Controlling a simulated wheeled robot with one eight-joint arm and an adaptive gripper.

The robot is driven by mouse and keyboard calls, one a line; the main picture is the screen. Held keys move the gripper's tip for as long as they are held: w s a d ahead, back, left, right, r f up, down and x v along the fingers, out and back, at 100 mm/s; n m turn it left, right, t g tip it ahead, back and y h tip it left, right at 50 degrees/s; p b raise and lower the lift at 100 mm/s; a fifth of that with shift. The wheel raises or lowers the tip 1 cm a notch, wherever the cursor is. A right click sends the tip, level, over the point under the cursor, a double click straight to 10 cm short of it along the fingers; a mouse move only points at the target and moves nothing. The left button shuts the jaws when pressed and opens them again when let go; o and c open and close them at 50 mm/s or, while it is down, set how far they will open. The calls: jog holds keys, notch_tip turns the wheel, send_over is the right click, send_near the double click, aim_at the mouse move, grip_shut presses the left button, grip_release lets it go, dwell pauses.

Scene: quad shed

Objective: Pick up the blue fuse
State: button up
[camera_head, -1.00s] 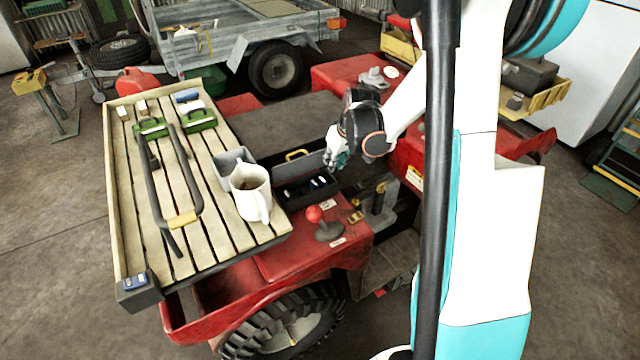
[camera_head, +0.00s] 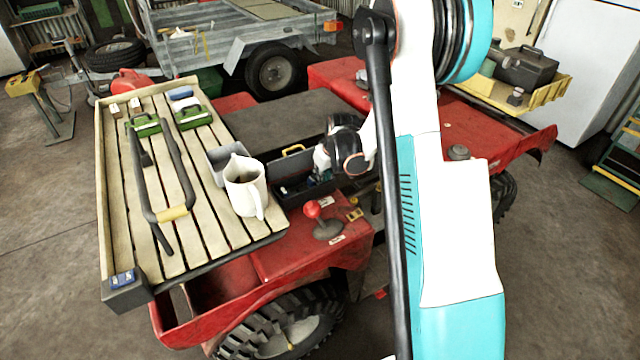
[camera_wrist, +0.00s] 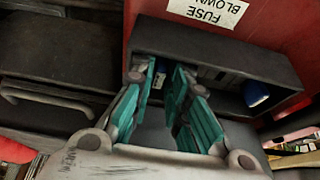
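In the wrist view a blue fuse (camera_wrist: 257,94) sits at the right end of a dark open tray (camera_wrist: 290,75). I see nothing clearly held. In the head view my gripper (camera_head: 323,167) is at the right side of the black toolbox (camera_head: 284,168), and my arm hides some of it.
A white jug (camera_head: 243,188) and a grey bin (camera_head: 222,160) stand left of the toolbox. A red-knobbed lever (camera_head: 313,210) is in front. A blue item lies on a black block (camera_head: 122,284) at the deck corner. A "FUSE BLOWN" label (camera_wrist: 207,10) is beyond the tray.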

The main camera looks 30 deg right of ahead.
jog(key=shift+w+f, duration=0.1)
jog(key=shift+f, duration=0.15)
jog(key=shift+r, duration=0.1)
grip_shut()
jog(key=shift+r, duration=0.1)
notch_tip(320, 180, up, 20)
jog(key=p, duration=0.6)
jog(key=shift+f, duration=0.2)
